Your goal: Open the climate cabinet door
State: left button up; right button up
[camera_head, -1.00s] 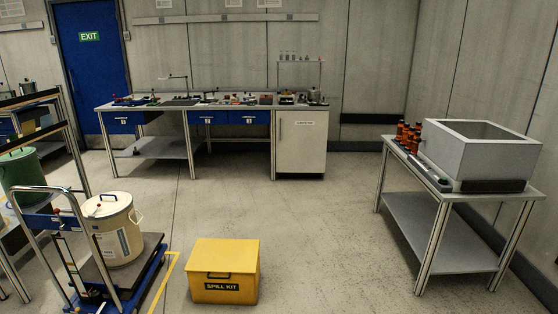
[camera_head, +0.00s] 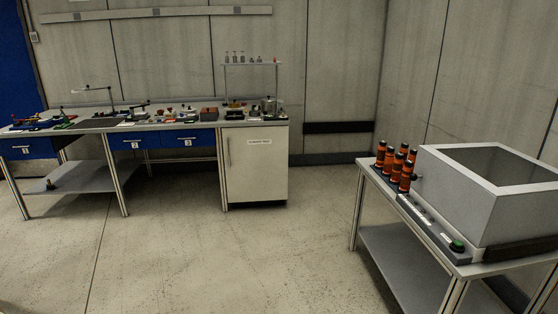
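The climate cabinet (camera_head: 257,178) is a white cabinet under the right end of the long bench at the back wall. Its door (camera_head: 255,165) faces me and looks shut. A vertical handle (camera_head: 229,152) runs along the door's left side, and a small label sits near the top. Neither of my grippers shows in the head view, so I cannot tell whether they are open or shut.
The long bench (camera_head: 95,126) with blue drawers and small items on top stretches left of the cabinet. A metal table (camera_head: 412,262) with a grey open box (camera_head: 480,200) and several orange bottles (camera_head: 396,167) stands at the right. The floor (camera_head: 230,262) before the cabinet is clear.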

aim_at(256, 158)
jog(key=i, duration=2.5)
